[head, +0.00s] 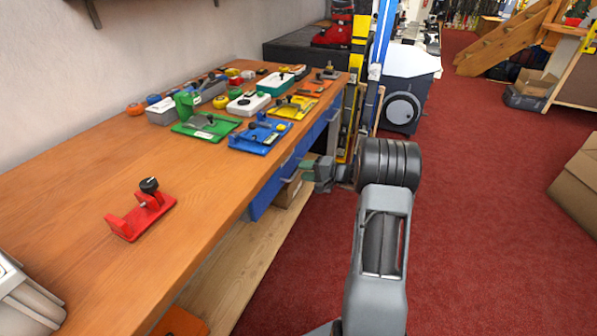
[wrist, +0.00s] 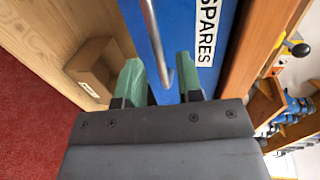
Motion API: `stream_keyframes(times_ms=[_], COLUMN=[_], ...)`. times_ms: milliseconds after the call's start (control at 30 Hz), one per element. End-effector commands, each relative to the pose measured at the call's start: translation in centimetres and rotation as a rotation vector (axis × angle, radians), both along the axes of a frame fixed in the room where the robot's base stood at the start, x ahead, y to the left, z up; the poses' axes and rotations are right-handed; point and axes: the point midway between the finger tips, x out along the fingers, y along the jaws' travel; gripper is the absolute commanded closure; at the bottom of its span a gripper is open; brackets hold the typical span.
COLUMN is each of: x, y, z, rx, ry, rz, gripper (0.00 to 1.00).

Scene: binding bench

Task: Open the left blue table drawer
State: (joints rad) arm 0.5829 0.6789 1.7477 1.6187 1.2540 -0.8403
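The left blue drawer (head: 264,199) sits under the front edge of the wooden table and looks shut. A second blue drawer front (head: 318,130) is farther along the same edge. In the wrist view a blue drawer front (wrist: 206,72) carries a white label reading SPARES (wrist: 207,32) and a silver bar handle (wrist: 154,38). My gripper (head: 304,171) is beside the drawer fronts. In the wrist view my gripper (wrist: 159,62) is open, its green fingertips on either side of the handle's line. The handle lies between them; I cannot tell whether either finger touches it.
The table top (head: 80,200) holds a red fixture (head: 140,215) and several coloured fixtures and boxes farther back. A cardboard box (wrist: 92,72) stands on a wooden shelf (head: 235,268) below the drawers.

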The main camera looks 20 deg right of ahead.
Motion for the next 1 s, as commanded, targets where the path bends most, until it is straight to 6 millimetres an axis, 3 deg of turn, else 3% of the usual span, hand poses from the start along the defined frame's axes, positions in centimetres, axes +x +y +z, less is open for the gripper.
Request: stream_keyframes(times_ms=[300, 667, 1000], x=[2.1, 2.3, 2.3], y=[1.9, 2.1, 2.1], z=[-0.6, -0.7, -0.7], rx=[-0.001, -0.001, -0.001], ry=[0.001, 0.001, 0.001], rz=[0.001, 0.001, 0.001], gripper=[0.66, 0.66, 0.98])
